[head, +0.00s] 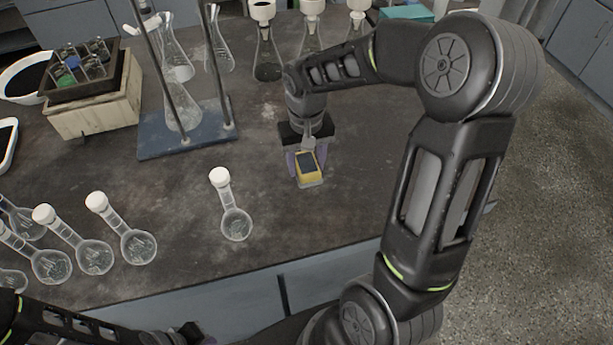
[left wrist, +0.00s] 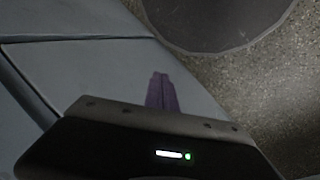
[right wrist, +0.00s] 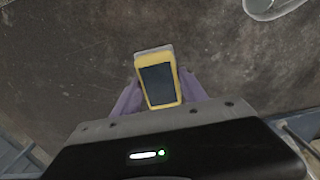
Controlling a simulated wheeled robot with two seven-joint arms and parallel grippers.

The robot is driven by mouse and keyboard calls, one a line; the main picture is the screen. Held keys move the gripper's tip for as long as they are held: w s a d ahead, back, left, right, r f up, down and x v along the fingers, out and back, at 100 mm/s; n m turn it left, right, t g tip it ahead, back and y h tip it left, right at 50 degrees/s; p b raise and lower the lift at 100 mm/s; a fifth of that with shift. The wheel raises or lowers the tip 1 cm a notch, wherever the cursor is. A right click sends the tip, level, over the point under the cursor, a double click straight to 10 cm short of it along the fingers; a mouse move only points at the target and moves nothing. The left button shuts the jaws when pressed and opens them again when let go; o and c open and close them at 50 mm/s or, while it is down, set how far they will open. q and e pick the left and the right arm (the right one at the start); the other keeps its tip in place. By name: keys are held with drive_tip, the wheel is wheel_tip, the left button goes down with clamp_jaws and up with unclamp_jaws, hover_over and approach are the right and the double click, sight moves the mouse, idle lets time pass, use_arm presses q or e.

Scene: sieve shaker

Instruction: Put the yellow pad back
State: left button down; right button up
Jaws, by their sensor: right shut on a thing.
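The yellow pad (head: 309,173) is a small yellow block with a dark face and a pale edge at its far end. My right gripper (head: 307,161) is shut on it, with a purple finger on each side, over the right part of the dark table. The right wrist view shows the pad (right wrist: 158,82) between the fingers (right wrist: 158,97), slightly tilted. I cannot tell if it touches the table. My left gripper (left wrist: 162,92) is shut and empty, its purple fingers together, away from the tabletop beside the grey cabinet fronts.
A round-bottomed flask with a white cap (head: 236,222) lies left of the pad; several similar flasks lie farther left. A blue-based stand (head: 185,140) and conical flasks (head: 267,65) are behind. A wooden box (head: 93,115) is at back left. The table around the pad is clear.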

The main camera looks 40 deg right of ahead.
drive_tip(key=shift+f, duration=0.8)
wheel_tip(320, 180, down, 4)
drive_tip(key=shift+r, duration=0.15)
drive_tip(key=o, duration=1)
drive_tip(key=shift+f, duration=0.25)
drive_tip(key=o, duration=0.5)
drive_tip(key=shift+r, duration=0.1)
